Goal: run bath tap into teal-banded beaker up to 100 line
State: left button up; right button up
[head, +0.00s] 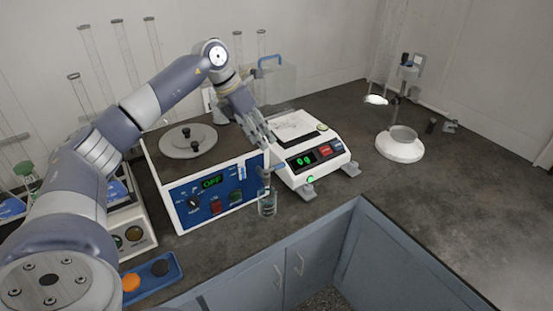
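The water bath (222,200) has a blue front panel and a display that reads OFF. Its tap (266,176) is at the right end of the front. A small clear beaker (267,205) stands on the bench directly below the tap. A teal band, the 100 line and the water level are too small to make out. My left gripper (268,141) reaches down from above, its fingers close over the tap end of the bath. Whether they touch the tap or are closed is unclear. My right gripper is out of view.
A white balance (313,155) with a green display stands right of the bath. A white-based stand (400,148) is further right. A blue tray (152,270) with an orange and a dark piece lies front left. Tall glass cylinders (125,48) stand behind.

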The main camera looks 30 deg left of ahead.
aim_at(275, 168)
pick_arm(q)
jog(key=p+x, duration=0.2)
jog(key=x, duration=0.8)
jog(key=shift+d, duration=0.15)
grip_shut()
